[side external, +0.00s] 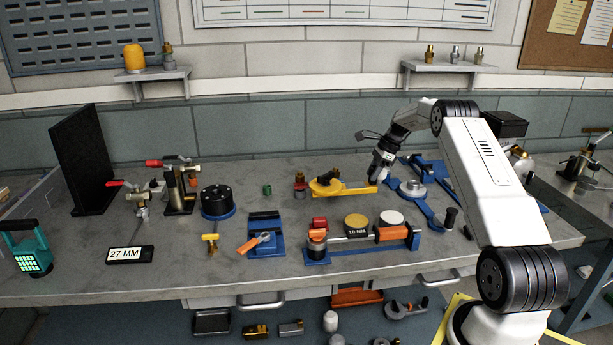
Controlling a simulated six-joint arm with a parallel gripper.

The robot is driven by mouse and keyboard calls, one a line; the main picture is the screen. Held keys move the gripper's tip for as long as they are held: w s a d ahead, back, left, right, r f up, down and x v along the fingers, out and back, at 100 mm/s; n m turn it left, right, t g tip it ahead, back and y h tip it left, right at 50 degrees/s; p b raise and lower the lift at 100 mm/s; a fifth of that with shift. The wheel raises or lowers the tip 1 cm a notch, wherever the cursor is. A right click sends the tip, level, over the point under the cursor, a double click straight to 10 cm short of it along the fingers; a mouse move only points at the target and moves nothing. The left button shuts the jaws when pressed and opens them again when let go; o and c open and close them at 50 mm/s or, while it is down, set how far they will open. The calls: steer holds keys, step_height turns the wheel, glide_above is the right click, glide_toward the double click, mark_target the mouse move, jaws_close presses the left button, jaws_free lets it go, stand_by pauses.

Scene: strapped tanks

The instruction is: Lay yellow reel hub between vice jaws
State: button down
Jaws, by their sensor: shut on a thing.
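A long yellow piece (350,188) with a rounded left end, which looks like the yellow reel hub, is at the middle back of the bench. The fingertips are small, and whether the piece touches the bench is unclear. A vice-like fixture (345,251) with a blue base lies in front of it. It has a red and orange block (317,238) at the left, a rod, and an orange block (391,233) at the right.
A yellow-topped drum marked 10 MM (356,223) and a white-topped one (391,217) stand by the fixture. A blue armed part (412,190) is right of my gripper. A blue clamp plate (264,240) and black drum (217,202) are left. The front bench edge is mostly clear.

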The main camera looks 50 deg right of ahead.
steer(key=shift+r, duration=0.2)
stand_by(0.3)
steer(key=shift+r, duration=3.9)
steer(key=shift+w+a, duration=0.1)
steer(key=w+a, duration=0.2)
steer(key=a, duration=0.1)
steer(key=w+a+f, duration=0.1)
steer(key=w+a, duration=0.2)
steer(key=a, duration=0.1)
steer(key=w+a+f, duration=0.1)
steer(key=w+a, duration=0.1)
steer(key=a, duration=0.1)
steer(key=shift+w+a+f, duration=0.2)
steer(key=shift+w+a, duration=0.1)
steer(key=w+a+f, duration=0.1)
steer(key=w+a, duration=0.1)
steer(key=a, duration=0.4)
steer(key=w+a+f, duration=0.1)
steer(key=w+a, duration=0.1)
steer(key=a, duration=0.5)
steer(key=shift+w+f, duration=0.25)
steer(key=shift+f, duration=0.05)
steer(key=shift+f, duration=0.2)
steer(key=shift+f, duration=3.35)
